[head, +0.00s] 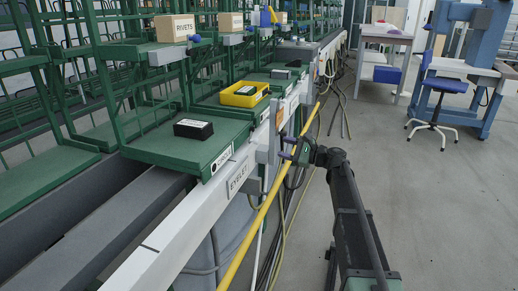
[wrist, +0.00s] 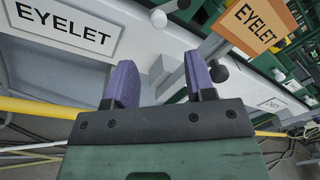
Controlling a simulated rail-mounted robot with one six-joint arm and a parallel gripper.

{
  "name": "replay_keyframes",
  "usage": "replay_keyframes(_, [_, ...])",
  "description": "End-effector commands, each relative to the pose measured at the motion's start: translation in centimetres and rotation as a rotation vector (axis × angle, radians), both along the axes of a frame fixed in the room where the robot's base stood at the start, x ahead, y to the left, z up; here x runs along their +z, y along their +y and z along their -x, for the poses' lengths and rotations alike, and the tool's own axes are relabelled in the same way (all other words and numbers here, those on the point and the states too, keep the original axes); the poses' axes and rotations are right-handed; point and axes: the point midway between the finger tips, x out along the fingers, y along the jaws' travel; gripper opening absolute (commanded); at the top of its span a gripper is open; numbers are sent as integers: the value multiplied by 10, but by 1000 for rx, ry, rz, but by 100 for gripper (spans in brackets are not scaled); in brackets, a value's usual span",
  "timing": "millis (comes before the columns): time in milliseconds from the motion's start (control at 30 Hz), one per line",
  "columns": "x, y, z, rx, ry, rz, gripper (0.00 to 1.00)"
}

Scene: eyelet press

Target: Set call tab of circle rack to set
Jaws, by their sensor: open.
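The rack with a green shelf (head: 165,148) stands at the centre left in the head view. Its front label (head: 222,159) is too small to read surely. My gripper (head: 288,148) is open and empty in front of the white rail, to the right of this shelf. In the wrist view its two purple fingers (wrist: 159,84) are spread, with a small grey block (wrist: 159,68) seen beyond the gap.
An orange plate reading EYELET (wrist: 262,22) and a white EYELET sign (wrist: 62,32) lie beyond the fingers. A yellow pipe (head: 262,210) runs along the rail. A black box (head: 193,129) and yellow bin (head: 245,94) sit on shelves.

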Motion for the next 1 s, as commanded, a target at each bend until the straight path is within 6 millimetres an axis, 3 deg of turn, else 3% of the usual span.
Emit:
replay_keyframes(167, [0, 18, -10, 3, -2, 2, 50])
replay_keyframes(400, [-1, 69, -36, 4, -3, 5, 50])
replay_keyframes(533, [-1, 88, -46, 4, -3, 5, 50])
replay_keyframes(867, [-1, 96, -49, 2, -4, 5, 50])
replay_keyframes(1000, [-1, 96, -49, 2, -4, 5, 30])
